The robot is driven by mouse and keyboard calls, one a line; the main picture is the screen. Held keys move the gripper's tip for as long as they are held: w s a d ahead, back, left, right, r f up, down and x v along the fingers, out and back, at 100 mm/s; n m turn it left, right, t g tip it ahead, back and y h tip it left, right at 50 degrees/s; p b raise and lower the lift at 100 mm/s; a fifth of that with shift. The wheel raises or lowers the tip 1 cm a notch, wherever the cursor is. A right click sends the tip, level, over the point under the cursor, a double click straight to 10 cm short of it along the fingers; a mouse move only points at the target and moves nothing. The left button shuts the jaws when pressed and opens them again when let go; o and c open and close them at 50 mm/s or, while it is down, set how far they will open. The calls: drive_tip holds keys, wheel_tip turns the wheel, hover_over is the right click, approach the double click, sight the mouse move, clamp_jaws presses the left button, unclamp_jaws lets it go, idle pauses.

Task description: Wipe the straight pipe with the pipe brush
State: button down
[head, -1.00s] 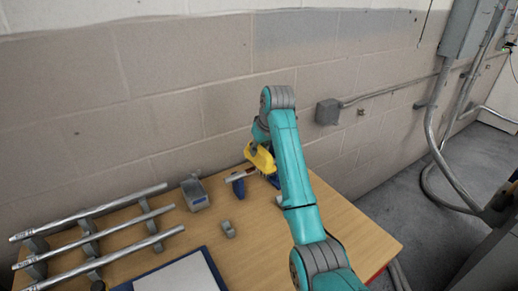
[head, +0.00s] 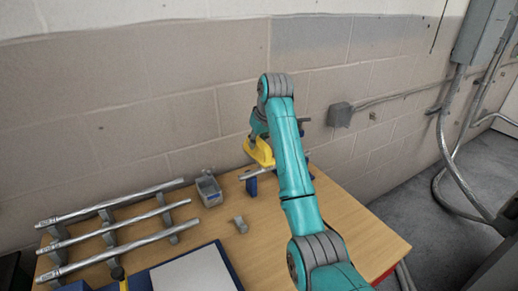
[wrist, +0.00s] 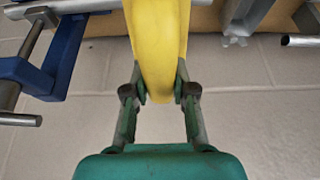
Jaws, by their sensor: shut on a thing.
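My gripper (wrist: 160,90) is shut on the yellow pipe brush (wrist: 157,40); the brush also shows in the head view (head: 259,152), at the end of my arm. A straight metal pipe (head: 250,174) lies in a blue clamp (head: 252,187) on the right part of the table. In the wrist view the pipe (wrist: 95,5) runs along the top edge and the blue clamp (wrist: 60,50) is at left. The brush is over the left part of the pipe. Its far end is cut off, so I cannot tell whether it touches. My arm hides the pipe's right part.
Several long pipes lie on a grey rack (head: 108,225) at left. A blue-edged white panel (head: 195,272) lies in front. The block wall (head: 150,110) is close behind the table.

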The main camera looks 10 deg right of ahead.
drive_tip(key=shift+r, duration=1.85)
